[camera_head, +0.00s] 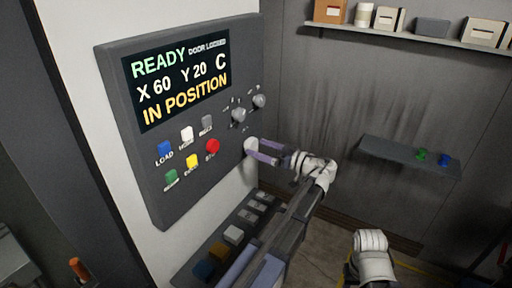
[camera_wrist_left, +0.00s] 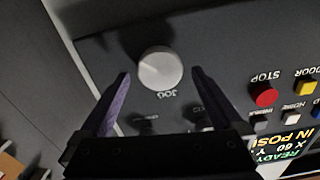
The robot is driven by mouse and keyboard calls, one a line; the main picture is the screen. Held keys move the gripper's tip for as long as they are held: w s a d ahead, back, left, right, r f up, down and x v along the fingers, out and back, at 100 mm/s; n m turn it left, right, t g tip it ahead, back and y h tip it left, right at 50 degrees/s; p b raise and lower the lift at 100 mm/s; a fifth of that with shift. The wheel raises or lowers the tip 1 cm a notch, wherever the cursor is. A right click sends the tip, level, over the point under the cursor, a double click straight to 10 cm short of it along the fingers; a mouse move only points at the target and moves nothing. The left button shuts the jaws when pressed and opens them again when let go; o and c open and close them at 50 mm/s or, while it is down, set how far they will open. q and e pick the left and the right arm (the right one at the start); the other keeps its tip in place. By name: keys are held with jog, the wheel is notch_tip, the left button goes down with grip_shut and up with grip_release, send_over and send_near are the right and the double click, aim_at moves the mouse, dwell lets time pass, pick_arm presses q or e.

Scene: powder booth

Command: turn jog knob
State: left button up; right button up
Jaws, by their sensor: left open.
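The jog knob is a round, pale grey knob (camera_head: 250,146) at the lower right of the dark control panel (camera_head: 120,130). In the left wrist view the jog knob (camera_wrist_left: 160,68) shows large, with "JOG" printed beside it. My left gripper (camera_head: 258,150) has two purple-grey fingers and is open, pointing at the knob. In the left wrist view the fingers of my left gripper (camera_wrist_left: 160,76) appear on either side of the knob, with gaps on both sides. How far their tips reach along the knob is hard to tell.
The panel carries a red stop button (camera_head: 212,146), several coloured buttons and two smaller knobs (camera_head: 239,114) above. A ledge with several blocks (camera_head: 234,234) lies below. A shelf (camera_head: 400,155) with green and blue pieces hangs at right.

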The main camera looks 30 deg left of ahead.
pick_arm(q)
jog(key=shift+a, duration=1)
jog(key=c, duration=1.3)
